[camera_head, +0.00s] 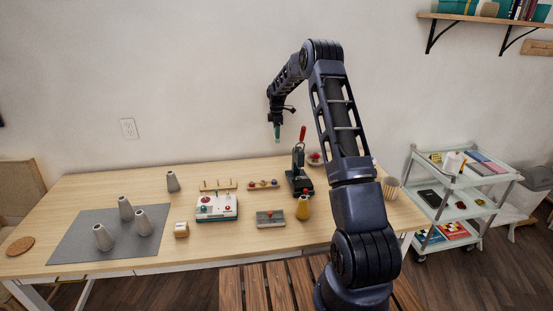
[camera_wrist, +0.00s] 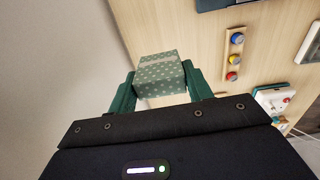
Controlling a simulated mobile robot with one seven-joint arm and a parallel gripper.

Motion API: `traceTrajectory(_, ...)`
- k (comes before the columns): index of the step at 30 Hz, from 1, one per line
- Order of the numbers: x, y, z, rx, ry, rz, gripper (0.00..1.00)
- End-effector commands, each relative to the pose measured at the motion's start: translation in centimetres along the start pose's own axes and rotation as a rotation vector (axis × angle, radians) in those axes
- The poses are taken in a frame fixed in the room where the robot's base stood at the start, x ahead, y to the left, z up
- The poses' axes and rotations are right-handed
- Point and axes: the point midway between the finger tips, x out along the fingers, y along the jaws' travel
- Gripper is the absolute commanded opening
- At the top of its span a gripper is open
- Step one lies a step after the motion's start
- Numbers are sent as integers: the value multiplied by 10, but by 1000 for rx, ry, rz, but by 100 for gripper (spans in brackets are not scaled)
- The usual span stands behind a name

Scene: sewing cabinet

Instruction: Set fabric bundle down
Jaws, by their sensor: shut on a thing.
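The fabric bundle (camera_wrist: 160,77) is a green block with white dots and a paler band. In the wrist view it sits between the two green fingers of my gripper (camera_wrist: 162,88), which are shut on it. In the head view my gripper (camera_head: 277,132) hangs pointing down above the back part of the wooden table (camera_head: 150,245), clear of the tabletop. The bundle is too small there to tell from the green fingers.
Below stand a peg strip with coloured knobs (camera_head: 263,184), a press with a red handle (camera_head: 300,175) and a white button box (camera_head: 216,207). Several grey cones stand on or near the grey mat (camera_head: 75,240). A cart (camera_head: 450,185) is right.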

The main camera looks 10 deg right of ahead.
Motion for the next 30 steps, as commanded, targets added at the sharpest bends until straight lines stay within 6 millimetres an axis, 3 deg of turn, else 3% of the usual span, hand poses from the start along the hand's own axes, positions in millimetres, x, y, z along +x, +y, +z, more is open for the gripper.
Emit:
traceTrajectory(6,50,-1,0,-1,-1,-4,29)
traceTrajectory(12,87,-1,-1,-1,0,-1,29)
traceTrajectory(23,114,-1,0,0,0,-1,29)
traceTrajectory(30,144,-1,-1,-1,0,-1,29)
